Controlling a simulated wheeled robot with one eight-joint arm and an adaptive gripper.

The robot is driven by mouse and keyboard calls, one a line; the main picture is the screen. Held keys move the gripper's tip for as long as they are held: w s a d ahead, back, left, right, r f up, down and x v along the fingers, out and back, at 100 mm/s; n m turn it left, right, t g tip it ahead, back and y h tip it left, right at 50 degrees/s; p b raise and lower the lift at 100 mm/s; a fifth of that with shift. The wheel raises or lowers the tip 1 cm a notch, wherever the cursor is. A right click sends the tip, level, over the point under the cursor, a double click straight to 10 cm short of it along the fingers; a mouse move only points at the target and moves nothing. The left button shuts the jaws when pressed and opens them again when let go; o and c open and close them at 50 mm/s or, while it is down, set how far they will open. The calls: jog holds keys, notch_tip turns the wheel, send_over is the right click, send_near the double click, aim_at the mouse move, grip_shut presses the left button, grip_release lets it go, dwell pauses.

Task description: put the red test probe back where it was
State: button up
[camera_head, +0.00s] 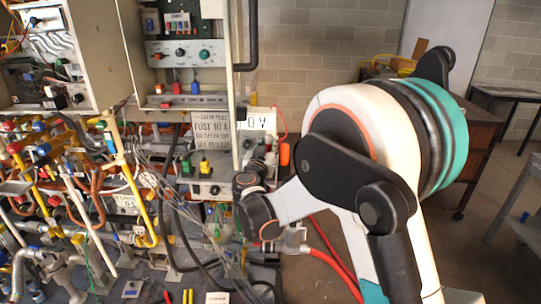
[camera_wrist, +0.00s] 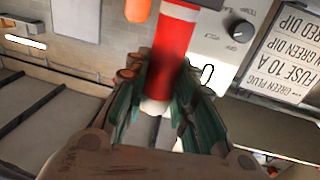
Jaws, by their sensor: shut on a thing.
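The red test probe (camera_wrist: 172,50) is a red cylinder with pale ends in the wrist view. My gripper (camera_wrist: 160,85) is shut on it, with one teal-lined finger on each side. The upper end of the probe reaches past the fingertips, near a grey panel with a black knob (camera_wrist: 241,31). I cannot tell whether the probe touches the panel.
An orange piece (camera_head: 284,154) hangs by a red wire right of my gripper; an orange piece also shows in the wrist view (camera_wrist: 138,10). A printed sign (camera_head: 209,131) stands left of my gripper. Dense pipes and cables (camera_head: 110,190) fill the left. Open floor lies at right.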

jog(key=shift+f+b, duration=0.5)
jog(key=shift+f, duration=0.9)
jog(key=o, duration=0.8)
jog(key=shift+o, duration=0.2)
jog(key=shift+r, duration=0.1)
jog(key=shift+s+a+r, duration=0.1)
jog(key=shift+s, duration=0.05)
jog(key=s+a+p, duration=0.2)
jog(key=s, duration=0.9)
jog(key=shift+s, duration=0.25)
